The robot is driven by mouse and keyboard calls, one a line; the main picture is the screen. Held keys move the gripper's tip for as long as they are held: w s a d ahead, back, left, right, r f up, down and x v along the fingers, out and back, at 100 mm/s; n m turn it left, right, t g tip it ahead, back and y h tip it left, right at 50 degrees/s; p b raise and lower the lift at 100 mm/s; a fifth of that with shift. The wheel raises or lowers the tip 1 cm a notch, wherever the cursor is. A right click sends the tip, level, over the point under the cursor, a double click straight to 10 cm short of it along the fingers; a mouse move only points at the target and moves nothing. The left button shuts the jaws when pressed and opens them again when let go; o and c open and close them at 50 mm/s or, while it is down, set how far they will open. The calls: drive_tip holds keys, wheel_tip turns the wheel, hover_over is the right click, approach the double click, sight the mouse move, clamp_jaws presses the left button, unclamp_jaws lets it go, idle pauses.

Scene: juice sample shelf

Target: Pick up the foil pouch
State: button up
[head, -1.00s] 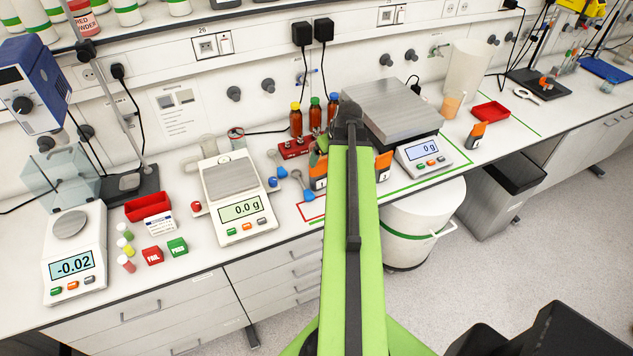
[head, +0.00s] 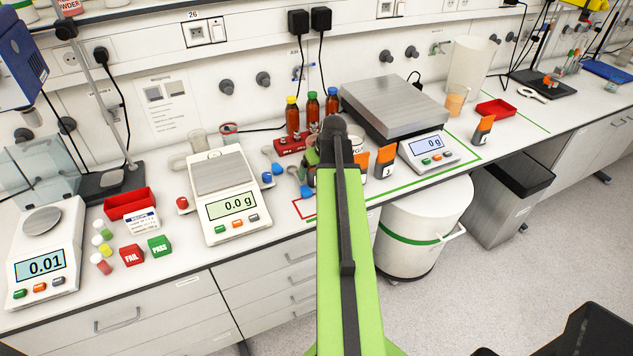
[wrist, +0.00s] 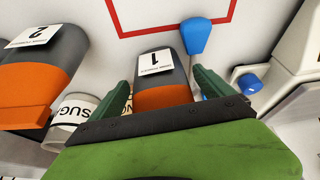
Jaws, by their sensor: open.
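A grey foil pouch with an orange end and a label "1" (wrist: 155,65) is in the wrist view. My gripper (wrist: 165,88) is open, with one green finger on each side of this pouch's orange end. Whether either finger touches it I cannot tell. A similar pouch labelled "2" (wrist: 42,70) is to the left. In the head view my arm hides the gripper and pouch "1". An orange pouch (head: 362,161) shows just right of the arm, beside another pouch labelled "3" (head: 385,163). One more orange pouch (head: 483,129) stands further right.
A white container marked "SUG" (wrist: 75,112) is between the two pouches in the wrist view. A blue scoop (wrist: 196,38) lies close to the right finger. Brown bottles in a red rack (head: 290,146) stand behind, a scale (head: 222,195) left, a large-plate scale (head: 395,108) right.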

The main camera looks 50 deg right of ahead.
drive_tip(key=c, duration=1.7)
